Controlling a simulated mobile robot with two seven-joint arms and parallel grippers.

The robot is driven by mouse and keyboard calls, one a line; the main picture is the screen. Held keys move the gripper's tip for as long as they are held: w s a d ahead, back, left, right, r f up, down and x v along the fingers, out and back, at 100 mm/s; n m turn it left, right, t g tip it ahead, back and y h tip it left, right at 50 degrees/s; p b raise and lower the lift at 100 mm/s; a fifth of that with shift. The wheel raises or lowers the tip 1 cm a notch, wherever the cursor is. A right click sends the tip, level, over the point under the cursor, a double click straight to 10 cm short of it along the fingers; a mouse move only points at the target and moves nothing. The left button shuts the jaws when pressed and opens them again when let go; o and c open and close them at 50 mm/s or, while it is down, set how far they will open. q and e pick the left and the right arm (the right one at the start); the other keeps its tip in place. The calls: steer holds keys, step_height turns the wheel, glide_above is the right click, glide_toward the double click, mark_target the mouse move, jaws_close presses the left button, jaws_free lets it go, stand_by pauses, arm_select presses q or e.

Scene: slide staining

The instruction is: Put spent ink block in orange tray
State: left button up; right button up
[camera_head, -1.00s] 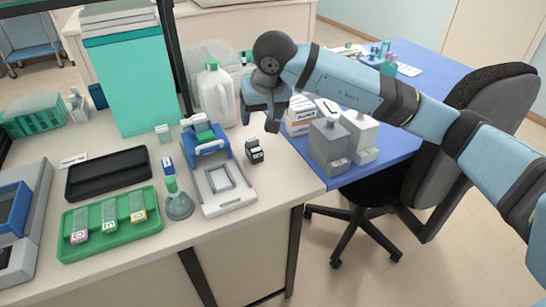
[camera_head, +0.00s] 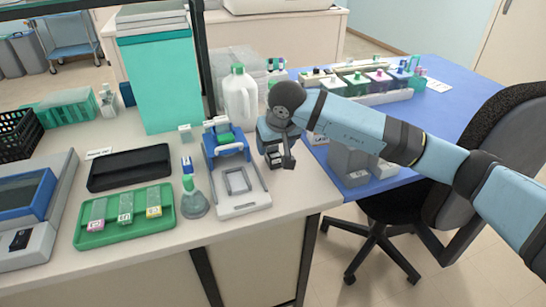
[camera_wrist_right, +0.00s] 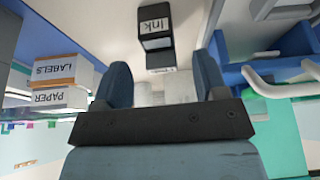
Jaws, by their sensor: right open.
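The ink block (camera_wrist_right: 156,42) is a small black block with a white label reading "Ink"; in the right wrist view it stands ahead of the fingers, near their midline. In the head view the block (camera_head: 274,161) is on the bench right of the blue-and-white device, partly hidden by my right gripper (camera_head: 284,156). In the wrist view the right gripper (camera_wrist_right: 162,78) has its fingers wide apart with nothing held between them. No orange tray is visible in either view. My left gripper is not in view.
The blue-and-white device (camera_head: 240,204) stands close left of the block, with a white jug (camera_head: 240,97) behind. A black tray (camera_head: 130,170) and a green tray (camera_head: 155,222) with several slide holders lie left. A blue desk (camera_head: 455,110) and chair (camera_head: 500,125) are right.

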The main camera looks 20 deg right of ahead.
mark_target(273, 152)
steer(key=x, duration=0.4)
steer(key=shift+f, duration=0.3)
steer(key=c, duration=1.1)
steer(key=shift+r, duration=0.15)
